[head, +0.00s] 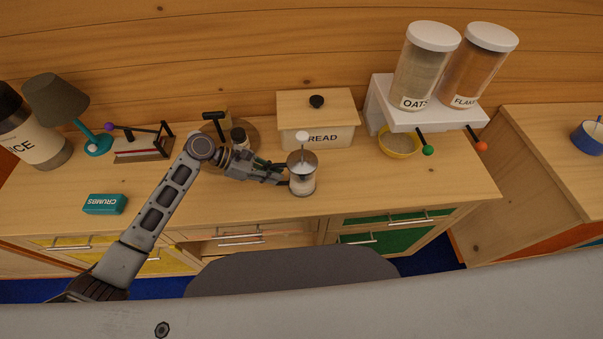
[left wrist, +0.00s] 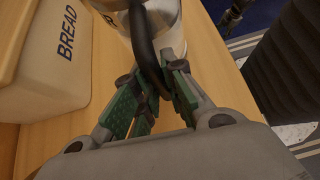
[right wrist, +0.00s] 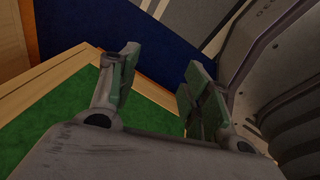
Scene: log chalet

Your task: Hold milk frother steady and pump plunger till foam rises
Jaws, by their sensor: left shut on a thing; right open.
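The milk frother (head: 303,182) is a glass and metal jug with a lid, standing upright on the wooden counter. Its plunger (head: 302,138) sticks up from the lid with a pale knob on top. My left gripper (head: 282,178) reaches it from the left in the head view. In the left wrist view, the gripper (left wrist: 152,95) is shut on the frother's dark curved handle (left wrist: 143,45), with part of the jug (left wrist: 168,22) behind it. My right gripper (right wrist: 160,88) is open and empty, with a green surface beyond its fingers. It does not show in the head view.
A bread box (head: 318,136) stands close behind the frother. A bowl (head: 399,141) sits at the right below the cereal dispensers on a white stand (head: 400,119).

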